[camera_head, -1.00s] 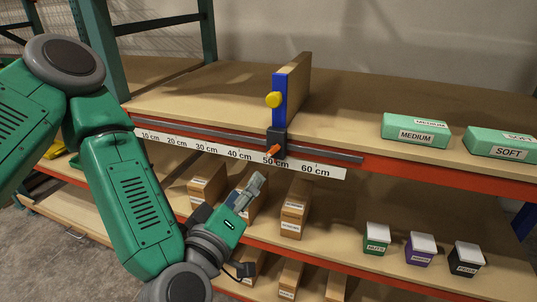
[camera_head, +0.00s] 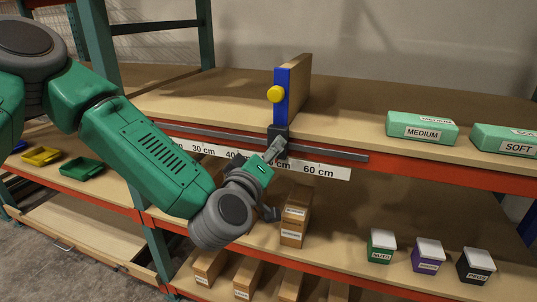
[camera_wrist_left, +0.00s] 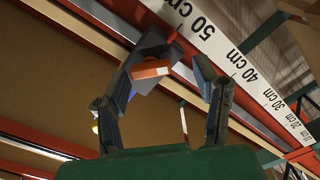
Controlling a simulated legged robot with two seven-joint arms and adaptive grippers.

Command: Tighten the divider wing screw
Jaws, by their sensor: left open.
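The divider (camera_head: 300,85) is an upright board with a blue front edge and a yellow round knob (camera_head: 275,94). It stands on the upper shelf above a dark clamp block (camera_head: 281,133) on the grey rail. The orange wing screw (camera_wrist_left: 150,69) sticks out of the block in the left wrist view; my gripper covers it in the head view. My left gripper (camera_head: 272,150) is at the front of the block. In the left wrist view its open fingers (camera_wrist_left: 170,85) lie either side of the screw's line, with the screw near the left fingertip. I cannot tell whether they touch.
A white centimetre scale (camera_head: 325,171) runs along the red shelf edge below the rail (camera_head: 335,152). Green boxes labelled MEDIUM (camera_head: 422,127) and SOFT (camera_head: 507,139) stand on the upper shelf to the right. Brown boxes (camera_head: 294,222) and small coloured boxes (camera_head: 381,246) stand on the shelf below.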

